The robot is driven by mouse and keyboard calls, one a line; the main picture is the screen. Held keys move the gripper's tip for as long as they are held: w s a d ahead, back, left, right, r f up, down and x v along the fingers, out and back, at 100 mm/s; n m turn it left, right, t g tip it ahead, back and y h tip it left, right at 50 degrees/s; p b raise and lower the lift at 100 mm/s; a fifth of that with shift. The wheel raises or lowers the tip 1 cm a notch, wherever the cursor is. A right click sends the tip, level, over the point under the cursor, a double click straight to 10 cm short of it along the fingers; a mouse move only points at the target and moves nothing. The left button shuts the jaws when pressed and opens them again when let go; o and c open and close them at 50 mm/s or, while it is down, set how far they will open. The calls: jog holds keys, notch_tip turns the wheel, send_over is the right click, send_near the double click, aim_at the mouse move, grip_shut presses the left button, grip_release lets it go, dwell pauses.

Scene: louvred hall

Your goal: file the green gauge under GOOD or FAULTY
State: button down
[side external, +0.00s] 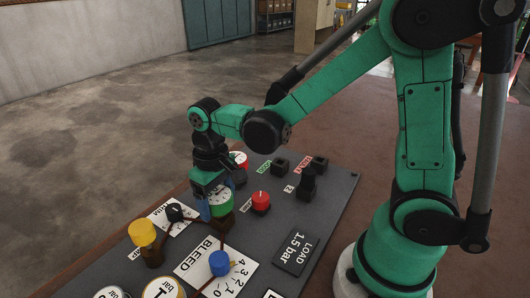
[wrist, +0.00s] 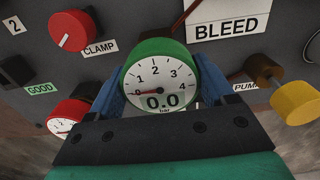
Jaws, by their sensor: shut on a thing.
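The green gauge (side external: 221,203) is between the blue fingers of my gripper (side external: 208,197) in the side view, above the dark panel. In the wrist view my gripper (wrist: 162,88) is shut on the green gauge (wrist: 160,49), a finger on each side. Its dial faces the camera; the needle is near 0 and the display reads 0.0. I cannot tell whether it is clear of its mount. The green GOOD label (side external: 264,167) and red FAULTY label (side external: 302,165) lie toward the panel's far edge, each beside a black block. GOOD (wrist: 40,89) also shows in the wrist view.
A red gauge (wrist: 68,115) sits near GOOD. A red CLAMP knob (side external: 261,200), blue BLEED knob (side external: 219,262), yellow PUMP handle (side external: 142,232) and black knob (side external: 175,212) stand up from the panel. A LOAD 1.5 bar plate (side external: 297,253) lies at front right.

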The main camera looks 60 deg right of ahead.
aim_at(217, 195)
notch_tip(217, 195, up, 8)
jog(key=shift+f, duration=0.1)
dwell(0.4)
jog(key=s+d+m, duration=0.5)
jog(key=d+m, duration=0.1)
jog(key=d, duration=0.8)
jog(key=s+d+m, duration=0.4)
jog(key=d+m, duration=0.2)
jog(key=d, duration=0.7)
jog(key=shift+s+f, duration=0.1)
jog(key=shift+f, duration=3)
jog(key=shift+r, duration=0.1)
jog(key=shift+d+f, duration=0.1)
jog(key=shift+f, duration=0.9)
